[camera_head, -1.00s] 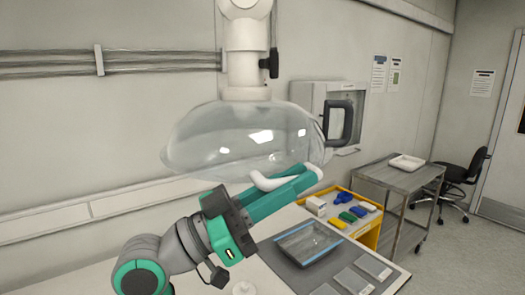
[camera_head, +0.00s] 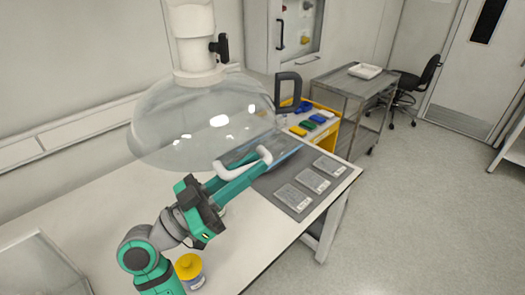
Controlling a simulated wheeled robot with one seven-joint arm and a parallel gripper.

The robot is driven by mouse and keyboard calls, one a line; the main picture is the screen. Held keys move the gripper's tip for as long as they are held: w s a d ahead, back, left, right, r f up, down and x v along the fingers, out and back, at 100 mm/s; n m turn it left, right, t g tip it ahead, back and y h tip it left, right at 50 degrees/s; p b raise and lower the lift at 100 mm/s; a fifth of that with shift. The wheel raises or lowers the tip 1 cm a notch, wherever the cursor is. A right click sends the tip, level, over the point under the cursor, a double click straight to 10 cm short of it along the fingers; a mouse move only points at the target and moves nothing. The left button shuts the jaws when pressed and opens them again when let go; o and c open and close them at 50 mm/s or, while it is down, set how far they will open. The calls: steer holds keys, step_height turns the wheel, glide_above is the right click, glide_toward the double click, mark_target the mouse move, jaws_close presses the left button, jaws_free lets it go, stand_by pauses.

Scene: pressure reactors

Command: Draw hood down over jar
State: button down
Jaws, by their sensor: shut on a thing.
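The hood (camera_head: 190,125) is a clear dome hanging from a white vertical duct arm (camera_head: 192,35). A white U-shaped handle (camera_head: 228,170) is at its front lower rim. My gripper (camera_head: 258,164), with green fingers, is shut on this handle at the rim's right front. A jar with a yellow lid and a blue-marked label (camera_head: 189,272) stands on the white bench, partly hidden by my arm. It is in front of and below the hood, not under the dome in this view. A small pale object shows just behind my gripper, too hidden to tell.
A grey mat with several labelled plates (camera_head: 313,180) lies at the bench's right end. A clear tray is partly hidden behind my fingers. A yellow bin holder (camera_head: 347,120) and a metal cart (camera_head: 345,87) stand beyond. Open floor lies right.

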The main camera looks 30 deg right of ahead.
steer(key=shift+f, duration=0.45)
steer(key=c, duration=1.7)
jaws_free()
steer(key=v, duration=1)
steer(key=shift+a+f, duration=0.1)
steer(key=shift+a, duration=0.25)
